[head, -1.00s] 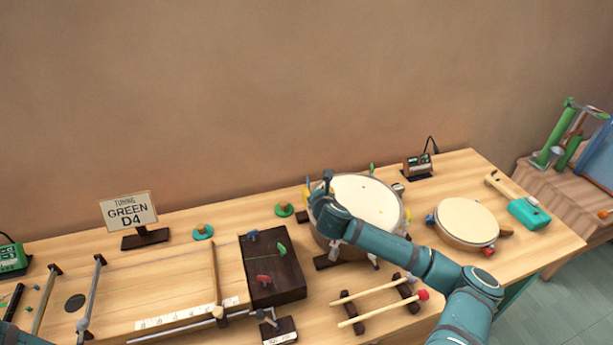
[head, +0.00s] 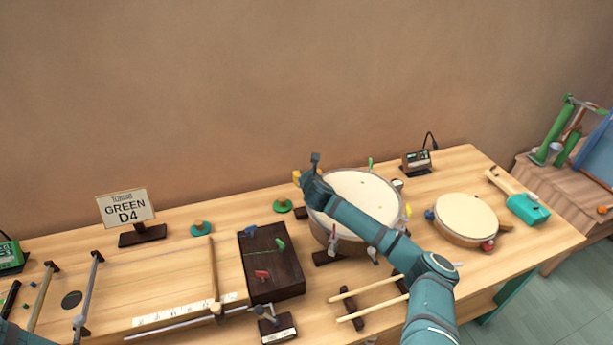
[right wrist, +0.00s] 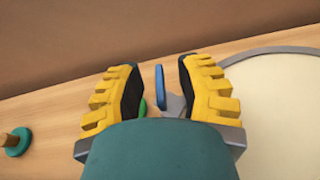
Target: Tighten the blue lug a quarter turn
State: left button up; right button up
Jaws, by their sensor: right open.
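The big drum (head: 372,190) stands at the back of the table, with a pale head and upright lugs on its rim. In the right wrist view, the blue lug (right wrist: 159,88) stands edge-on between the yellow-padded fingers of my right gripper (right wrist: 157,82). The fingers are open, with a gap on both sides of the lug. In the head view my right gripper (head: 301,180) is at the drum's left rim; my arm crosses the drum head and hides the blue lug. A green lug (head: 371,163) and a yellow lug (head: 407,210) also show. My left gripper is out of view.
A small drum (head: 466,217) stands to the right. A dark block (head: 275,280) with coloured pegs and a stringed board (head: 170,275) lie to the left. Mallets (head: 365,286) rest in front. The sign (head: 125,207) reads "GREEN D4".

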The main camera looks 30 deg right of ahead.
grip_shut()
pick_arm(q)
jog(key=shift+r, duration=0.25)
pick_arm(e)
jog(key=shift+m+g+h, duration=0.9)
jog(key=shift+m+h, duration=0.7)
jog(key=shift+h, duration=0.1)
grip_release()
